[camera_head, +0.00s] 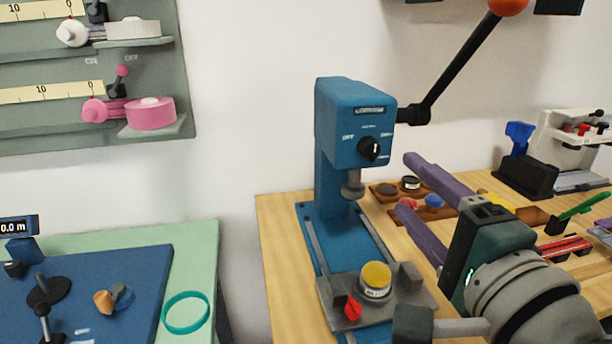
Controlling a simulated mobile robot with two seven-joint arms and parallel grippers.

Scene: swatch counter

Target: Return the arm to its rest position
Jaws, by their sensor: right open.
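My right gripper (405,185) reaches in from the lower right. Its two purple fingers are spread apart and point up and left, with nothing held between them. In the picture they are just right of the blue press (355,125), in front of a wooden tray (385,198). I cannot tell whether a finger touches anything. My right wrist and forearm fill the lower right corner and hide part of the wooden table (280,235). My left gripper is not in view.
The press has a long black lever (458,70) rising right to an orange knob (508,5). A yellow-topped tin (376,280) sits on its base plate. A white device (568,145) stands at back right. A teal ring (187,312) lies on the green table (200,245).

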